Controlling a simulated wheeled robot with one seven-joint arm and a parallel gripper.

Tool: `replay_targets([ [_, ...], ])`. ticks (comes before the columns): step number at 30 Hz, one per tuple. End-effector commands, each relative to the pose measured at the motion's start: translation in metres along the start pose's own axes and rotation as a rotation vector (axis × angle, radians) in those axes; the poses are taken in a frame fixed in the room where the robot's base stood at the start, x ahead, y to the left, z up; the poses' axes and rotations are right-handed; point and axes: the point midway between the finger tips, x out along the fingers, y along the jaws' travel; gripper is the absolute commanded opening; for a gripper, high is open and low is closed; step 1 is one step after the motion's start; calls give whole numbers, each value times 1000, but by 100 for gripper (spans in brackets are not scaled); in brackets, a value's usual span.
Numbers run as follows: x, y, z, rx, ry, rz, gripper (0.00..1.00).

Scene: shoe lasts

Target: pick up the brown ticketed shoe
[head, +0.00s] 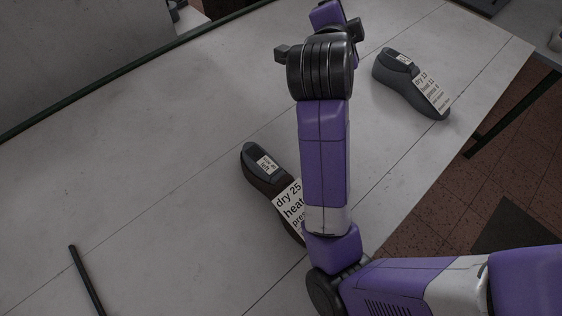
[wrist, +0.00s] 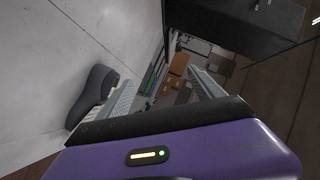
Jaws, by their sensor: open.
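The brown ticketed shoe (head: 262,184) lies on the pale table in the head view, left of my arm. It has a dark top with a small label and a white ticket reading "dry 25, heat"; my arm hides part of the ticket and shoe. My gripper (wrist: 165,88) is open in the wrist view, with nothing between its fingers. In the head view its fingers cannot be made out at the far end of my arm. A grey shoe shows left of the fingers in the wrist view (wrist: 92,92), apparently the grey ticketed one.
The grey ticketed shoe (head: 396,80) lies at the upper right of the table (head: 160,130) in the head view. A thin black rod (head: 86,278) lies at lower left. The table's right edge drops to a reddish tiled floor (head: 445,210).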

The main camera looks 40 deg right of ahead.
Motion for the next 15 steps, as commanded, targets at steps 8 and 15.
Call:
replay_targets([
  [8, -40, 57, 47, 509, -45, 491, 77],
  [15, -129, 103, 116, 806, -58, 991, 77],
])
